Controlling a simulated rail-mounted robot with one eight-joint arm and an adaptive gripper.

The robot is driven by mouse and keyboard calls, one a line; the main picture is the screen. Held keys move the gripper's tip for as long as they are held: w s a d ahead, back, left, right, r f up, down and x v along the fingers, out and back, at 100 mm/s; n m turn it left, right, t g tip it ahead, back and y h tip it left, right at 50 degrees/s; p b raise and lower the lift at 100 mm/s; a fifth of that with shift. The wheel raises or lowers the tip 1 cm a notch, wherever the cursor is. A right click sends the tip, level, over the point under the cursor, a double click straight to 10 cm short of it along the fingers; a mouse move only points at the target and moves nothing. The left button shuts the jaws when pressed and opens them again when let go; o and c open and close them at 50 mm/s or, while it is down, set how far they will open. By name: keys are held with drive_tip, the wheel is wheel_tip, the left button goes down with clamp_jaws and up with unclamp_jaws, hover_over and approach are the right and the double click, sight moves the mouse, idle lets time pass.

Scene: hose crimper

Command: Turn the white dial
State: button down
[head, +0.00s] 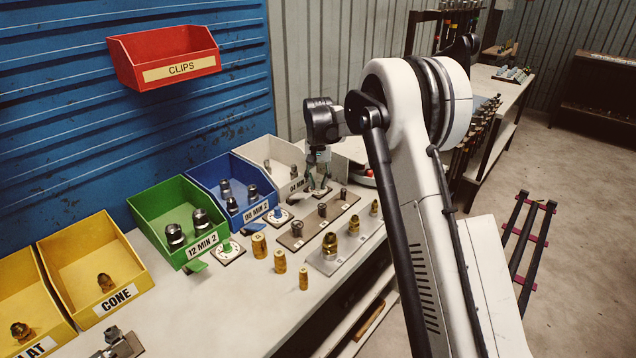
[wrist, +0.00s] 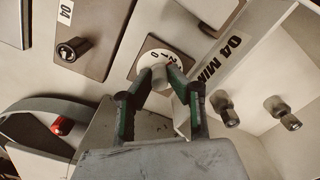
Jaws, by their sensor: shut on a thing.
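The white dial (wrist: 159,76) sits on a round marked disc on a square plate (wrist: 150,51), in front of the white bin labelled 04 MIN. My gripper (wrist: 161,82) points down at it, with its two green-edged fingers closed on either side of the white knob. In the head view my gripper (head: 319,182) is at the far end of the bench, over the dial's plate (head: 319,193). The fingers partly hide the dial and the disc's markings there.
A blue dial (head: 278,216) and a green one (head: 228,250) stand nearer along the bench. The white bin (head: 262,150) and the blue bin (head: 219,180) stand behind. Brass fittings (head: 330,245) and a labelled 04 block (wrist: 93,38) are close by. A red-tipped part (wrist: 62,125) lies left in the wrist view.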

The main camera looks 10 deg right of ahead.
drive_tip(key=c, duration=1.7)
unclamp_jaws()
drive_tip(key=shift+o, duration=0.2)
wheel_tip(320, 180, up, 12)
